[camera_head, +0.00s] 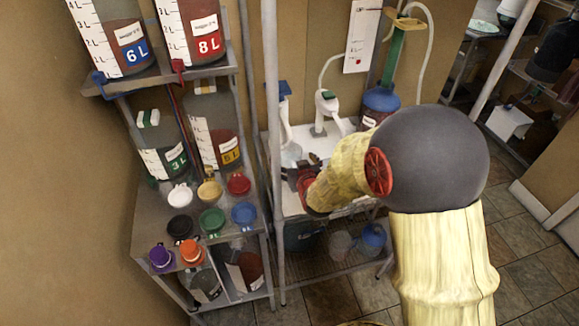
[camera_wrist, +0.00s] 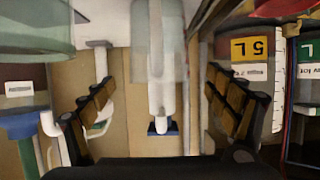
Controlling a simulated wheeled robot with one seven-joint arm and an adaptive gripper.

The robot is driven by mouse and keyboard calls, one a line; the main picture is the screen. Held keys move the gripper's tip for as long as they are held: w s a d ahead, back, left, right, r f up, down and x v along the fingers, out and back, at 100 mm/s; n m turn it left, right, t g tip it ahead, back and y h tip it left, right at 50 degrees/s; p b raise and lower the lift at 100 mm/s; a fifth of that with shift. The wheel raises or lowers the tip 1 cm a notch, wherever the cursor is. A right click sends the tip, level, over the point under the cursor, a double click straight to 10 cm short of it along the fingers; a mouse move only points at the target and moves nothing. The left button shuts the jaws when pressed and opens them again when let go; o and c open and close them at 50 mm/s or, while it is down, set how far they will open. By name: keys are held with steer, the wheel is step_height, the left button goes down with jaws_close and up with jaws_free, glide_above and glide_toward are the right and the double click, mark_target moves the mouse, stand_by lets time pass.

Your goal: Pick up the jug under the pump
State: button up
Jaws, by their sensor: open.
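The jug (camera_head: 291,153) is a clear, pale vessel on the white table, under a white pump (camera_head: 284,115) with a blue top. In the wrist view the translucent jug (camera_wrist: 150,45) is upper middle, with the pump's white shaft and blue end (camera_wrist: 162,127) showing beyond it. My gripper (camera_head: 300,178) is at the table's front left, close in front of the jug. In the wrist view my gripper's two ridged fingers (camera_wrist: 165,103) are wide apart, one on each side of the jug's line, with nothing held. Whether they touch the jug cannot be told.
A second white pump (camera_head: 326,108) and a blue bottle (camera_head: 380,101) stand right on the white table (camera_head: 325,144). A post (camera_head: 271,120) separates the table from the left shelf (camera_head: 150,205), which holds fermenting buckets (camera_head: 208,40) and colored lids (camera_head: 211,219). Tiled floor lies right.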

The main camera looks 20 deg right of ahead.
mark_target(287, 149)
steer(key=shift+b+x, duration=0.3)
steer(key=shift+x, duration=1.7)
steer(key=shift+d+f, duration=0.1)
steer(key=shift+s, duration=0.1)
steer(key=shift+c, duration=0.5)
steer(key=c, duration=1.4)
steer(key=shift+c, duration=1.2)
